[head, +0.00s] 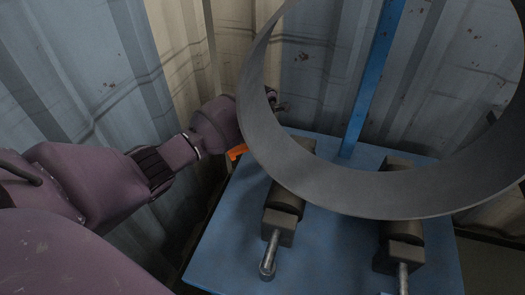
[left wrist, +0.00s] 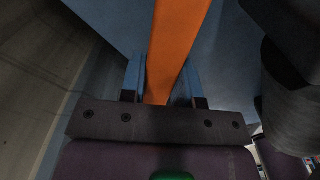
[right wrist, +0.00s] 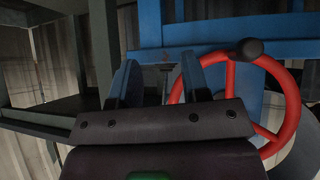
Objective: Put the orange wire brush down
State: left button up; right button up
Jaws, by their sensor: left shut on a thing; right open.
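The orange wire brush (head: 237,152) shows as a small orange piece at the left edge of the blue table, partly hidden by my left arm and the grey ring. In the left wrist view its orange handle (left wrist: 178,45) runs up between the fingers of my left gripper (left wrist: 163,85), which is shut on it. The blue surface lies behind the handle; I cannot tell whether the brush touches it. The brush's bristles are not visible. My right gripper (right wrist: 163,85) is open with nothing between its fingers, and is out of the head view.
A blue post (head: 372,80) rises behind. A red handwheel (right wrist: 295,100) is close beside my right gripper. Corrugated walls (head: 60,80) stand close on the left.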

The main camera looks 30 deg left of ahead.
pick_arm(q)
notch_tip(320, 180, down, 4)
jog(key=shift+f+b, duration=0.1)
jog(key=shift+b, duration=0.45)
jog(key=shift+r, duration=0.2)
jog(key=shift+f, duration=0.25)
jog(key=o, duration=0.9)
pick_arm(e)
jog(key=shift+w+a+f, duration=0.1)
jog(key=shift+w+f, duration=0.05)
pick_arm(q)
jog(key=shift+r, duration=0.1)
